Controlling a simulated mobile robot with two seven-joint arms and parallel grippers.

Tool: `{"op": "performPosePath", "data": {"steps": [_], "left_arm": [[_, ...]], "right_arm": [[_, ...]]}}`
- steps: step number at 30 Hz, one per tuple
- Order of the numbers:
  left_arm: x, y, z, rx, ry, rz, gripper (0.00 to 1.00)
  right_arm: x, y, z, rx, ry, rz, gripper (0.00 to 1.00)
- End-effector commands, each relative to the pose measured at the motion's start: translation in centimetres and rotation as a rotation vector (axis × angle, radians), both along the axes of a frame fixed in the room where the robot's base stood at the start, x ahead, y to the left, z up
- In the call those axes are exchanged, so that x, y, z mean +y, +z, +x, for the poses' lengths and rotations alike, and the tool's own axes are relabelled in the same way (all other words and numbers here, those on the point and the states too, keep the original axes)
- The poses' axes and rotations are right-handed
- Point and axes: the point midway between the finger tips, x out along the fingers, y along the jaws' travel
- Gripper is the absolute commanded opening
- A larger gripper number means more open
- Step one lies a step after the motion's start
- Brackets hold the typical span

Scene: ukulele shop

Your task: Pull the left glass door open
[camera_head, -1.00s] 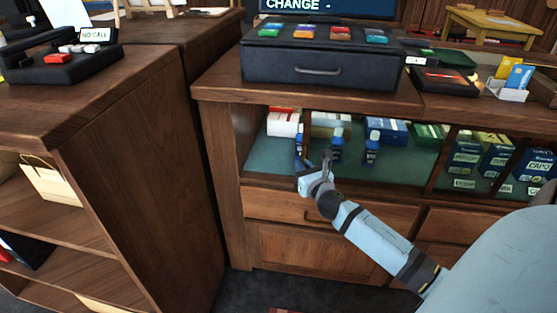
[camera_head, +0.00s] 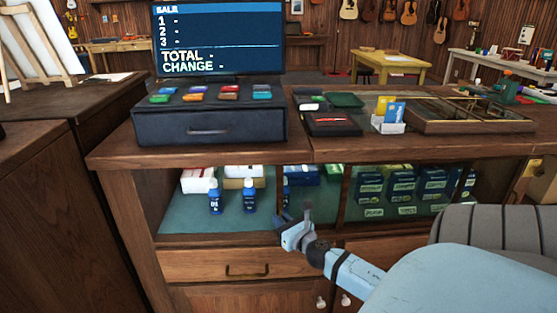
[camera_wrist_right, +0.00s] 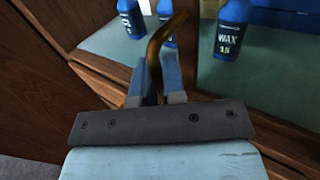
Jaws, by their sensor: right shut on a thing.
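The left glass door has a wooden left edge (camera_head: 278,198), with bottles and boxes showing on both sides of it. Left of this edge, the cabinet front looks uncovered. My right gripper (camera_head: 296,222) is just right of the edge, low on the door. In the right wrist view its fingers (camera_wrist_right: 158,80) are shut on a bent brass handle (camera_wrist_right: 164,38) beside the door's wooden frame (camera_wrist_right: 191,40). My left gripper is in neither current view.
Blue bottles (camera_head: 215,197) and white boxes (camera_head: 197,182) stand inside the cabinet. A dark cash drawer (camera_head: 210,124) sits on top. A drawer (camera_head: 215,264) is shut below. A wooden counter (camera_head: 40,200) stands close at left.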

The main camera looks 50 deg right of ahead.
Motion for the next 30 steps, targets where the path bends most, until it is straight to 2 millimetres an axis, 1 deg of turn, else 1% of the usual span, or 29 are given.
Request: {"op": "performPosePath", "data": {"steps": [10, 11, 12, 13, 14, 23, 26, 29, 30], "left_arm": [[0.0, -0.2, 0.0, 0.004, 0.000, 0.002, 0.43], [0.0, -0.2, 0.0, 0.004, 0.000, 0.002, 0.43], [0.0, -0.1, 0.0, 0.004, 0.000, 0.002, 0.43], [0.0, -0.2, 0.0, 0.004, 0.000, 0.002, 0.43], [0.0, -0.2, 0.0, 0.004, 0.000, 0.002, 0.43], [0.0, -0.2, -0.1, 0.004, -0.002, 0.001, 0.43], [0.0, -0.1, -0.1, 0.004, -0.002, 0.001, 0.43], [0.0, -0.1, -0.1, 0.006, -0.002, 0.003, 0.43], [0.0, -0.2, -0.1, 0.007, -0.002, 0.005, 0.43]], "right_arm": [[0.0, 0.0, 0.0, 0.000, -0.001, 0.000, 0.00], [0.0, 0.0, 0.0, 0.000, -0.001, 0.000, 0.15], [0.0, 0.0, 0.0, 0.000, -0.001, 0.000, 0.24], [0.0, 0.0, 0.0, 0.000, -0.001, 0.000, 0.31], [0.0, 0.0, 0.0, 0.000, -0.001, 0.000, 0.34], [0.0, 0.0, -0.2, 0.000, -0.001, 0.001, 0.34], [0.3, -0.1, -1.0, 0.000, -0.001, 0.003, 0.34], [0.7, -0.1, -2.6, 0.001, -0.003, 0.002, 0.34], [0.9, -0.2, -3.5, 0.003, -0.003, 0.003, 0.34]]}}
